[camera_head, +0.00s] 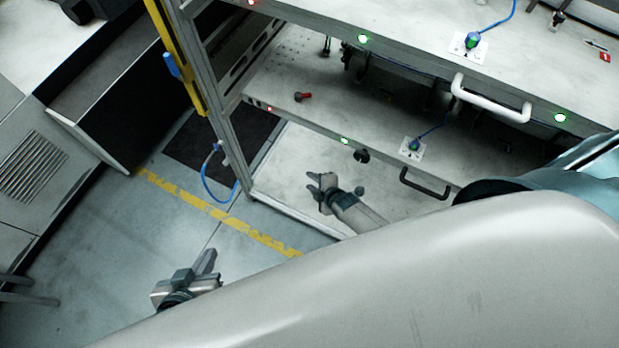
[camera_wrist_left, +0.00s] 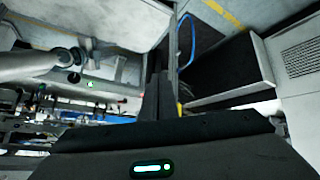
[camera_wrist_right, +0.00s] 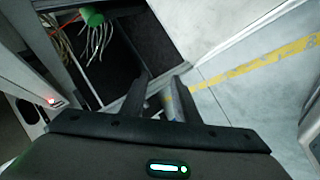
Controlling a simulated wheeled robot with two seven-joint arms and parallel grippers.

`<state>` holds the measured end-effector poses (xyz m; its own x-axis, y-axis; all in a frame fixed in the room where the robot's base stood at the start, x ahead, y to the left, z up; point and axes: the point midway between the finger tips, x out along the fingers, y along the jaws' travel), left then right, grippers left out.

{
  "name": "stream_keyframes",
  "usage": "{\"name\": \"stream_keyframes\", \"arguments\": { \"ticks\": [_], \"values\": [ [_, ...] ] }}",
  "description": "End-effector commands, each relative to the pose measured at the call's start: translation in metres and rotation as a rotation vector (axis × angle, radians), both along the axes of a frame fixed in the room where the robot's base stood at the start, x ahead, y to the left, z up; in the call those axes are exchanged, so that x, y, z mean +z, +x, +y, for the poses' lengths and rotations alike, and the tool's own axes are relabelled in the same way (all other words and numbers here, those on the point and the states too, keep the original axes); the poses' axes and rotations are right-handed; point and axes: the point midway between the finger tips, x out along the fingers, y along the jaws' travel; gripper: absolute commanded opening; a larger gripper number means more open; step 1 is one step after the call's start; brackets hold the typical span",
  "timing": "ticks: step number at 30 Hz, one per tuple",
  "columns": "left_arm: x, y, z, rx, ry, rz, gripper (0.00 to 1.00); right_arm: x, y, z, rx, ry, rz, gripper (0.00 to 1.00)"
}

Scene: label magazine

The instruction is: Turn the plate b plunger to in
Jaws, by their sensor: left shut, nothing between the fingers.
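A rack holds an upper plate (camera_head: 400,22) and a lower plate (camera_head: 350,108); I cannot read which one is plate b. A round black knob (camera_head: 361,155) sits at the lower plate's front edge, possibly a plunger; its in or out position cannot be told. A red-headed piece (camera_head: 302,97) lies on the lower plate. My left gripper (camera_head: 207,261) is shut and empty, over the floor away from the rack; its fingers show together in the left wrist view (camera_wrist_left: 157,65). My right gripper (camera_head: 316,187) is open and empty below the lower plate's front edge, its fingers apart in the right wrist view (camera_wrist_right: 165,82).
A white handle (camera_head: 490,100) and a black handle (camera_head: 425,185) stick out from the plate fronts. Blue-cabled plugs (camera_head: 472,41) sit on the plates. A yellow post (camera_head: 178,60) stands at the rack's left. Floor with a yellow line (camera_head: 205,205) is open at left.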

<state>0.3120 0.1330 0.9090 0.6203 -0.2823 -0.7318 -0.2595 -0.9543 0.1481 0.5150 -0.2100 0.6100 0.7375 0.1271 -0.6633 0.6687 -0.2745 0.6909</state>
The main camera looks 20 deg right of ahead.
Motion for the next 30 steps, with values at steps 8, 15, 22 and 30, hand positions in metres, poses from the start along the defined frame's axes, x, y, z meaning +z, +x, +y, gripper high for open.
{"name": "stream_keyframes", "arguments": {
  "ticks": [8, 15, 22, 30],
  "values": [
    [-0.004, 0.000, 0.000, 0.000, 0.000, 0.000, 0.00, -0.018, -0.019, -0.002, -0.040, 0.034, 0.044, 0.28],
    [-0.004, 0.000, 0.000, 0.000, 0.000, 0.000, 0.00, -0.019, -0.021, -0.003, -0.044, 0.037, 0.048, 0.28],
    [-0.007, 0.000, 0.000, 0.000, 0.002, 0.003, 0.00, -0.021, -0.022, -0.003, -0.046, 0.039, 0.051, 0.28],
    [-0.077, 0.002, 0.004, 0.007, 0.029, 0.055, 0.00, -0.056, -0.053, -0.007, -0.110, 0.087, 0.120, 0.28]
  ]
}}
